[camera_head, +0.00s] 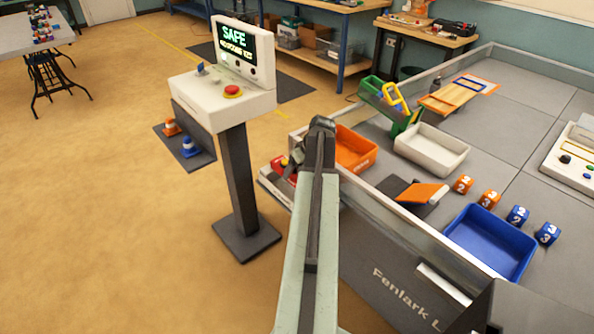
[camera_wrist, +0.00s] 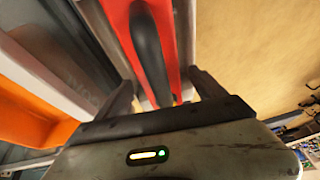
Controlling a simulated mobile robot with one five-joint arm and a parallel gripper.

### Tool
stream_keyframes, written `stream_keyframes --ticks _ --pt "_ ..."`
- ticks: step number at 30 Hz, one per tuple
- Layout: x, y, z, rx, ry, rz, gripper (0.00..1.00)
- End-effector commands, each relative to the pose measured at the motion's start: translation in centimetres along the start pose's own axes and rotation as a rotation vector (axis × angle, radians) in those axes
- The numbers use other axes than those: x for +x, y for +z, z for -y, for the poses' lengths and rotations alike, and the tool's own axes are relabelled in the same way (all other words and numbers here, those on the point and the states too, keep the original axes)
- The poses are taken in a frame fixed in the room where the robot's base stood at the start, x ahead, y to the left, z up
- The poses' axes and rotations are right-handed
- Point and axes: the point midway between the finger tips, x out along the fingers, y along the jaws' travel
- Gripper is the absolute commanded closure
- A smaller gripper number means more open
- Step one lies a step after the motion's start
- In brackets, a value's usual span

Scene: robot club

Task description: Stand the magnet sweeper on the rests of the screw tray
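A red piece with a long dark bar along it (camera_wrist: 180,45), which looks like the magnet sweeper, fills the top middle of the wrist view. In the head view a red and yellow part (camera_head: 279,163) shows just left of my gripper (camera_head: 305,150), partly hidden by it. It sits at a low pale tray or ledge (camera_head: 272,188) outside the field wall; I cannot tell whether this is the screw tray. In the wrist view my gripper's fingers (camera_wrist: 163,92) are apart, one on each side of the red piece, with gaps showing. I see no grip on it.
An orange bin (camera_head: 355,150) stands inside the wall, close right of my gripper. A white bin (camera_head: 431,150), a blue bin (camera_head: 490,241) and several numbered cubes (camera_head: 463,184) are farther right. A control pedestal (camera_head: 238,180) stands left.

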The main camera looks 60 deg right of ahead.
Motion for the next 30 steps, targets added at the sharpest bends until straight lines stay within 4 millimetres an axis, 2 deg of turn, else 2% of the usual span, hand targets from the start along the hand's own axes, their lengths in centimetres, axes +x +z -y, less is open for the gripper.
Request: stream_keyframes --ticks 11,16,24,30 --pt "-0.3 0.0 0.0 0.000 0.000 0.001 0.16" --pt "-2.4 -0.2 0.1 0.001 0.000 0.000 0.16" --pt "-7.3 -0.3 0.1 0.001 0.001 0.000 0.16" --pt "-7.9 -0.1 0.0 0.000 0.000 0.000 0.16"
